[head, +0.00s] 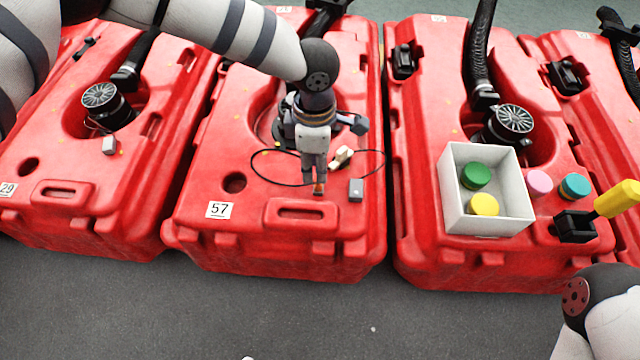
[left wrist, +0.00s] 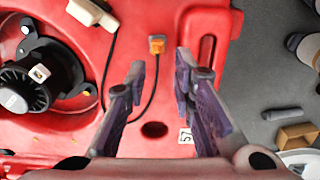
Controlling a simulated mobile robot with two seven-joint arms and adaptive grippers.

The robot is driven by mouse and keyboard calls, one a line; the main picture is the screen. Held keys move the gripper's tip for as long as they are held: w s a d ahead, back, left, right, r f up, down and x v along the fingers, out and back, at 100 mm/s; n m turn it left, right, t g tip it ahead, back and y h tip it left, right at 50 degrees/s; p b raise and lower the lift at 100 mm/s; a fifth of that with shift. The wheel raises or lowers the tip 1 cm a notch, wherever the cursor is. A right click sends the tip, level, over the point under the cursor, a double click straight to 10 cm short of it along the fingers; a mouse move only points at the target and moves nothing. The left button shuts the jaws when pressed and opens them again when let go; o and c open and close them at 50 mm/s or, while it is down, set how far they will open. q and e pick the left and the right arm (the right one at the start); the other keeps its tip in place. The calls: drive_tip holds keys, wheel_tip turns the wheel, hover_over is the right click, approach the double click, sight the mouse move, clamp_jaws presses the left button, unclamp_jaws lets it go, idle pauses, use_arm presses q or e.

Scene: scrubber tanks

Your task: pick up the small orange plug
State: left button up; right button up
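The small orange plug (left wrist: 157,46) lies on the red tank top in the left wrist view, with a grey part on its end and a thin black cable. In the head view the plug (head: 319,188) shows as an orange spot just at the tips of my left gripper (head: 314,182), which points down over the tank marked 57. In the left wrist view my left gripper (left wrist: 160,65) is open, its dark fingers apart, with the plug just beyond the gap between the tips. Nothing is between the fingers. My right gripper is not in view.
A small grey box (head: 356,188) and a cream block (head: 341,157) lie close to the left gripper. A thin black cable loops around it. A white open box (head: 487,219) holds a green and a yellow cap on the tank to the right.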

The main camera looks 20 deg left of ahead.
sight(318, 187)
use_arm(q)
drive_tip(key=f+b, duration=0.1)
drive_tip(key=f, duration=0.2)
drive_tip(key=f+b, duration=0.1)
drive_tip(key=f, duration=0.2)
drive_tip(key=shift+w+d+f, duration=0.2)
drive_tip(key=shift+f, duration=0.1)
drive_tip(key=shift+r, duration=0.2)
drive_tip(key=shift+c, duration=0.5)
clamp_jaws()
